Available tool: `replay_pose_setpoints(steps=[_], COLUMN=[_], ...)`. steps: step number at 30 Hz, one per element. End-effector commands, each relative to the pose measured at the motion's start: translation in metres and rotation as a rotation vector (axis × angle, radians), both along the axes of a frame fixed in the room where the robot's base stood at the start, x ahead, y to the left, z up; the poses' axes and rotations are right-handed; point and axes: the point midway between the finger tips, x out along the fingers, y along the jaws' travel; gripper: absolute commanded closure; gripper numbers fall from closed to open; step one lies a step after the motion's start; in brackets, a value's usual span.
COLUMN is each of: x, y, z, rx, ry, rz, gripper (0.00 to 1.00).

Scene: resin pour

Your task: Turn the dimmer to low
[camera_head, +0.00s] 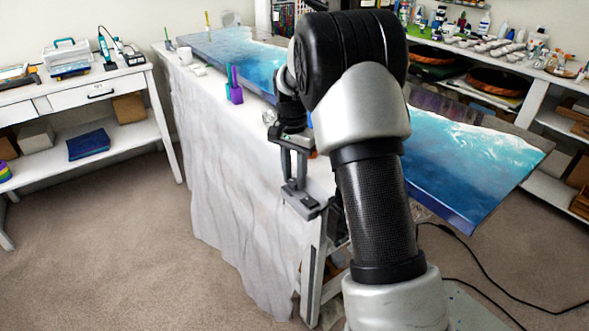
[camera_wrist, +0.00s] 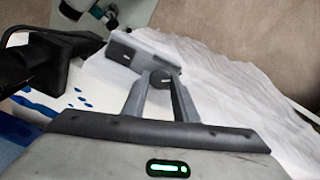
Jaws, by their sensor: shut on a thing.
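My gripper (camera_head: 295,186) reaches down at the near corner of the cloth-covered table. In the wrist view, its two grey fingers (camera_wrist: 160,84) close on a small round grey knob (camera_wrist: 160,76), which looks like the dimmer's knob. The plate also shows below my fingers in the head view (camera_head: 309,208). The fingers cover the knob's sides, and I cannot read any low mark or knob setting.
The table's white cloth (camera_head: 225,190) hangs to the carpet. Blue resin panels (camera_head: 470,165) lie on the table, partly behind my arm. Black cables (camera_head: 480,270) lie on the floor at right. Carpet at left is clear.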

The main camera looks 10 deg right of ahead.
Motion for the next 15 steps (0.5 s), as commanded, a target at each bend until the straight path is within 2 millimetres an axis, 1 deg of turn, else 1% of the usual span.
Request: replay_pose_setpoints(steps=[1, 6, 15], x=[-0.0005, -0.0003, 0.0], y=[0.0004, 0.0004, 0.0008], z=[0.0026, 0.0016, 0.0007], rx=[0.001, 0.0, 0.0], ry=[0.002, 0.002, 0.0], rz=[0.032, 0.128, 0.215], gripper=[0.96, 0.96, 0.96])
